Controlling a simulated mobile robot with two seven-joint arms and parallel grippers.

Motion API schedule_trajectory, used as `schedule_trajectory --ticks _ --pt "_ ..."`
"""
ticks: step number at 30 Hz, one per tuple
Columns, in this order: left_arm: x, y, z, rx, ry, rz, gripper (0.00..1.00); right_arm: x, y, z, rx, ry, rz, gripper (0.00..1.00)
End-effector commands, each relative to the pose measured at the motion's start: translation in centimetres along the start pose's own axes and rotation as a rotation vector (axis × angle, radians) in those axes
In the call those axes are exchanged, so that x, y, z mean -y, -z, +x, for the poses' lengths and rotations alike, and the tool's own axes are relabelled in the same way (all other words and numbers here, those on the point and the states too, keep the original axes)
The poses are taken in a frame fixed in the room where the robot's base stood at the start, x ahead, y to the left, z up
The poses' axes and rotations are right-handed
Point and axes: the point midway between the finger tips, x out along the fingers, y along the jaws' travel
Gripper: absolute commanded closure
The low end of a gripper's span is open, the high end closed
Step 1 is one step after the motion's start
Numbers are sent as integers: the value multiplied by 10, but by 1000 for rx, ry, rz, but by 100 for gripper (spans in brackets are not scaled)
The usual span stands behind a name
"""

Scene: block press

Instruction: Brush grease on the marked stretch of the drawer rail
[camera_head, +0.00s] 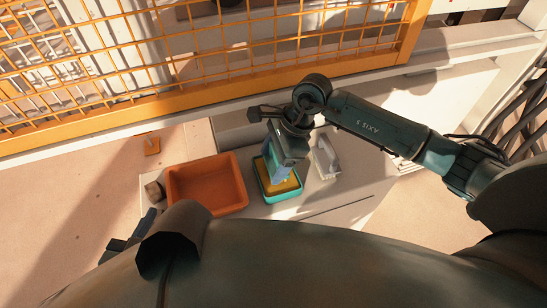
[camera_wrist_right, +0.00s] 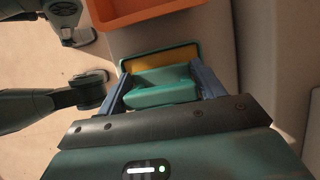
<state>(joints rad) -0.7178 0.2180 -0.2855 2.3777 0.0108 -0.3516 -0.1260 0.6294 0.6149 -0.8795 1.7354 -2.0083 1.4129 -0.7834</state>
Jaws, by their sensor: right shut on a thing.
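My right gripper (camera_head: 281,174) points down over a teal tray (camera_head: 266,187) with a yellow area inside it. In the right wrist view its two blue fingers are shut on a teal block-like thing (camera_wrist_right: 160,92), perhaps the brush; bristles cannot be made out. The held thing is at or just above the yellow area (camera_wrist_right: 163,57); contact cannot be told. Dark parts at the lower left of the head view may be my left gripper (camera_head: 122,248); its fingers are not clear. I cannot pick out the drawer rail or its marked stretch with certainty.
An orange bin (camera_head: 207,186) stands just left of the teal tray. A pale upright object (camera_head: 325,158) stands close on the right. A small brown object (camera_head: 154,191) is left of the bin. An orange mesh fence (camera_head: 200,93) bounds the back. The pale surface at front right is mostly clear.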

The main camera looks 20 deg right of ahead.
Motion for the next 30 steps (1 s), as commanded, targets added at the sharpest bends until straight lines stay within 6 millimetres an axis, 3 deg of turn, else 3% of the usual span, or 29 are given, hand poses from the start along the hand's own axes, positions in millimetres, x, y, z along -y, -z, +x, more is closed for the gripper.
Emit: schedule_trajectory --ticks 30 --pt "4 44 -13 0 0 0 65 0 -27 -65 0 -1 -1 50"
